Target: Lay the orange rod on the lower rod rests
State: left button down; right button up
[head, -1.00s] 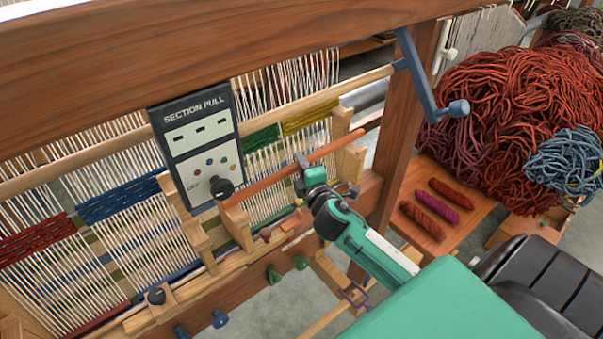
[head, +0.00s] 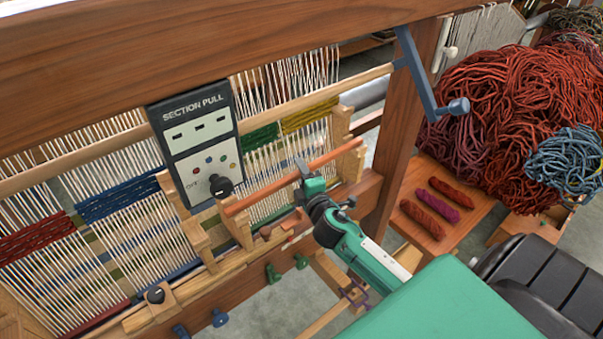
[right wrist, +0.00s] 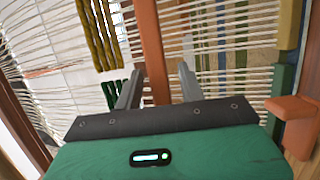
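My right gripper (head: 303,166) is at the rod's middle. In the right wrist view its fingers (right wrist: 160,78) stand apart on either side of the rod (right wrist: 150,40), with a gap visible on the right. My left gripper is not in view.
Taller wooden posts (head: 341,122) and warp threads stand behind. A blue crank (head: 430,90) juts out at the upper right. Skeins lie on a wooden shelf (head: 470,234) to the right.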

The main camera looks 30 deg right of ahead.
jog(key=shift+r, duration=0.15)
jog(key=shift+s, duration=0.2)
jog(key=b+v, duration=0.3)
jog(key=v, duration=0.8)
jog(key=shift+s, duration=0.35)
jog(key=shift+a, duration=0.1)
